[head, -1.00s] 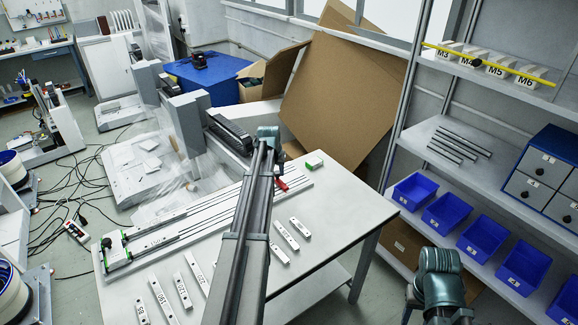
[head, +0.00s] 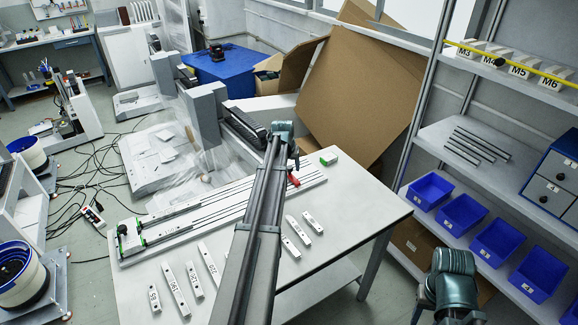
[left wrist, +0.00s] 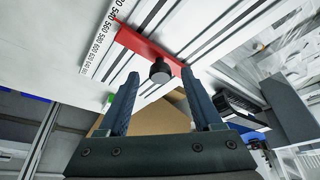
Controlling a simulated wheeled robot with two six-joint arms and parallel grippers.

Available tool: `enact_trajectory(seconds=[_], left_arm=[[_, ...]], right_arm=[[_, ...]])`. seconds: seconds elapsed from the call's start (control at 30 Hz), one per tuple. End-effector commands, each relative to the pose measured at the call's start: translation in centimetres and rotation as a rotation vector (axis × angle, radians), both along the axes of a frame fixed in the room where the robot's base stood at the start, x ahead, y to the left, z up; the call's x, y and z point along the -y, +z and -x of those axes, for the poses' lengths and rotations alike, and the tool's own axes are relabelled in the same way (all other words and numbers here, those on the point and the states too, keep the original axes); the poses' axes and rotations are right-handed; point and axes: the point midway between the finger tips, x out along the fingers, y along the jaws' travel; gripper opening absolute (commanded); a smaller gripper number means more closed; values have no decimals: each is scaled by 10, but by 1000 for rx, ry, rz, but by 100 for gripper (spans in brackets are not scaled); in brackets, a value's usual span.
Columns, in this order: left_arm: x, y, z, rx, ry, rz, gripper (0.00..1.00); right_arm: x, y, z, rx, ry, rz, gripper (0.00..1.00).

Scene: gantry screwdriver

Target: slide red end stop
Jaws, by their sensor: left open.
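The red end stop (head: 293,180) is near the far right end of the flat rail assembly (head: 215,208) on the table. In the left wrist view the end stop (left wrist: 150,47) is a red bar across the dark rails, beside a printed number scale, with a black knob (left wrist: 160,72) on it. My left gripper (left wrist: 160,88) is open, its two fingers apart on either side of the knob's line, with no visible contact. In the head view my left gripper (head: 293,155) is above the end stop, mostly hidden by its own arm. My right gripper is out of view.
Several labelled pale blocks (head: 175,290) lie along the front of the table (head: 340,205). A green-marked block (head: 328,158) sits at the rail's far end. A shelf with blue bins (head: 462,215) stands at right. Cardboard (head: 355,95) leans behind the table.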

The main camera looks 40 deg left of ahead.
Motion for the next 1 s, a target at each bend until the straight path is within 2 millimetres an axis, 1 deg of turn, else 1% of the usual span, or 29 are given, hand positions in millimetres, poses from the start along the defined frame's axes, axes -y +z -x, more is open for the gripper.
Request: enact_trajectory(seconds=[0.27, 0.8, 0.9, 1.0], left_arm=[[3, 25, 9, 0, 0, 0, 66], [16, 105, 39, 0, 0, 0, 66], [18, 117, 44, -1, 0, 0, 66], [19, 124, 47, -1, 0, 0, 66]], right_arm=[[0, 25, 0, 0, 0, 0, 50], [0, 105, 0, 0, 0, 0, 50], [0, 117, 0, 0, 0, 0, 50], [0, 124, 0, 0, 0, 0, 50]])
